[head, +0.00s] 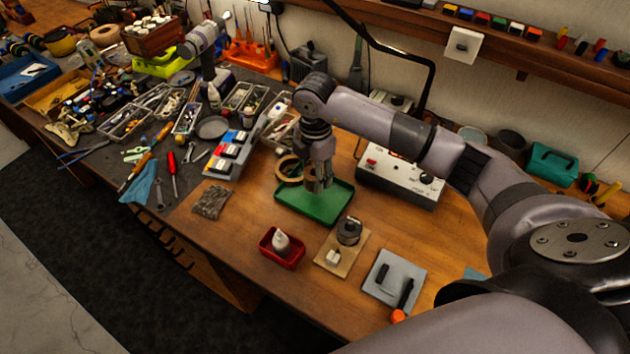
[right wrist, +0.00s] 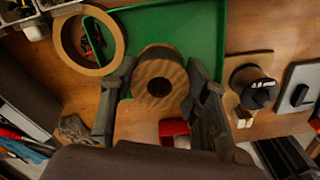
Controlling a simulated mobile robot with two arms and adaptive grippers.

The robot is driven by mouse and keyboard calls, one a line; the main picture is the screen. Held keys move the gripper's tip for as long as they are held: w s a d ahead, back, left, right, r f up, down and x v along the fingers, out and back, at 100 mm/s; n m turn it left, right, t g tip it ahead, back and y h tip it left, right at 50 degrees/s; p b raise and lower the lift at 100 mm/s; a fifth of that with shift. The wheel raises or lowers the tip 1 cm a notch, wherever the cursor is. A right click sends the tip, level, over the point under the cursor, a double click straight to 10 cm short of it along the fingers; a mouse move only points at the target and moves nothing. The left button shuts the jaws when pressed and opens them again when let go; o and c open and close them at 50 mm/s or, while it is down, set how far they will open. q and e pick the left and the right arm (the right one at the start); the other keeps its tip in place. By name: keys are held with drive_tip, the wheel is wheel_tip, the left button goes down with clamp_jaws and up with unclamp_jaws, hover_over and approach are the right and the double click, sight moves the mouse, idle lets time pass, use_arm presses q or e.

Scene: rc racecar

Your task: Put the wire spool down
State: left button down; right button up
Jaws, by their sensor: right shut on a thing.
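My right gripper (head: 319,188) points down over the green tray (head: 325,212) in the head view. In the right wrist view its two fingers (right wrist: 162,72) are shut on the copper-brown wire spool (right wrist: 158,65), whose round hole faces the camera. The spool appears over the near part of the tray (right wrist: 185,22); I cannot tell whether it touches the tray. In the head view the spool is mostly hidden by the fingers. My left gripper is not in view.
A tan ring-shaped roll (right wrist: 110,25) overlaps the tray's left edge. A white control box (head: 400,182) is right of the tray.

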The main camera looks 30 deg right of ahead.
sight(315, 195)
wheel_tip(315, 195, down, 4)
drive_tip(key=shift+f+p, duration=0.1)
drive_tip(key=shift+p, duration=0.45)
drive_tip(key=shift+f, duration=0.15)
drive_tip(key=shift+f, duration=0.25)
drive_tip(key=o, duration=1.2)
drive_tip(key=shift+r, duration=0.1)
